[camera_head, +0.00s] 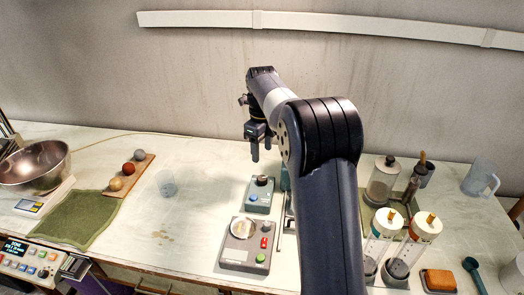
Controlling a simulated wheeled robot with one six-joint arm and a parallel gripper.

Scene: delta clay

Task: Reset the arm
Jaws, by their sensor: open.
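My arm rises from the bottom of the head view, bends at a large dark elbow and reaches over the table toward the wall. My gripper (261,151) hangs from its end and points down. Its two dark fingers are apart, with nothing seen between them. It is above the table, behind a small blue-grey box with a dark knob (259,194). My arm hides part of the table to the right of that box.
A grey control box (246,245) stands in front. To the left are a clear cup (166,183), a board with balls (130,176), a green cloth (72,219) and a metal bowl (34,166). White-topped cylinders (425,228), a jar (383,181) and a pitcher (481,178) stand right.

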